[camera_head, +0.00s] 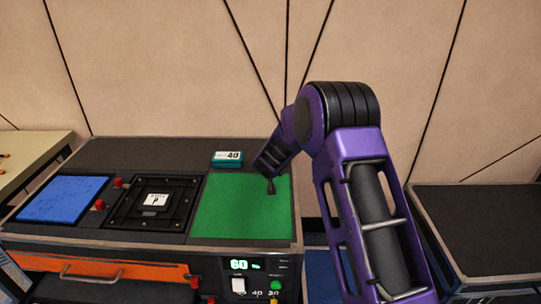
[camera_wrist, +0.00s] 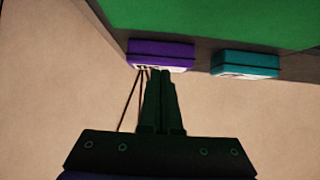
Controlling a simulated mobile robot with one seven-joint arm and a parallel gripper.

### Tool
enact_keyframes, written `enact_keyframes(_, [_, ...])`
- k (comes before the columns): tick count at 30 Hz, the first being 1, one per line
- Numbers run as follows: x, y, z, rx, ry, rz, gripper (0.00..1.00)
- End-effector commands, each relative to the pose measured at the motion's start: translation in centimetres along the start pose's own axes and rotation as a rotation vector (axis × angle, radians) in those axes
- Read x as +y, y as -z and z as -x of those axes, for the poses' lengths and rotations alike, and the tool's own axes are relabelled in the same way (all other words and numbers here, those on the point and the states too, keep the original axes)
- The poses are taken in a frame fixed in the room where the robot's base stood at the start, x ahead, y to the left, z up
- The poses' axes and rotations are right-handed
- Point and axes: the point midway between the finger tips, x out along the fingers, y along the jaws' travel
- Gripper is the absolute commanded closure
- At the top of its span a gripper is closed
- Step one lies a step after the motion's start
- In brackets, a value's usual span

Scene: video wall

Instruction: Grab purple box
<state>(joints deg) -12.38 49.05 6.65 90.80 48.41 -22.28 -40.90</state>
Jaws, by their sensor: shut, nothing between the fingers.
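The purple box (camera_wrist: 160,53) shows in the wrist view, on the dark strip beside the green mat (camera_wrist: 215,18). My gripper (camera_wrist: 160,73) is shut and empty, with its fingertips just below the box in that picture. I cannot tell whether they touch it. In the head view my gripper (camera_head: 271,188) is over the upper right part of the green mat (camera_head: 240,212). I cannot make out the purple box there; my purple arm covers part of that area.
A teal box (camera_head: 227,158) marked 40 sits behind the green mat; it also shows in the wrist view (camera_wrist: 245,64). A black framed plate (camera_head: 125,216) and a blue mat (camera_head: 62,198) lie to the left. Red knobs stand between them. A panelled wall rises behind.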

Motion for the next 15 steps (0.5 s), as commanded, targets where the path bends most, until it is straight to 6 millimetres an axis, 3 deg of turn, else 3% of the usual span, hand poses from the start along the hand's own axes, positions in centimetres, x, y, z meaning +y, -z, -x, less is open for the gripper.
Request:
enact_keyframes(12, [0.0,3.4,-4.7,0.001,0.0,0.0,1.0])
enact_keyframes(15, [0.0,2.4,-5.5,-0.001,0.001,-0.001,1.0])
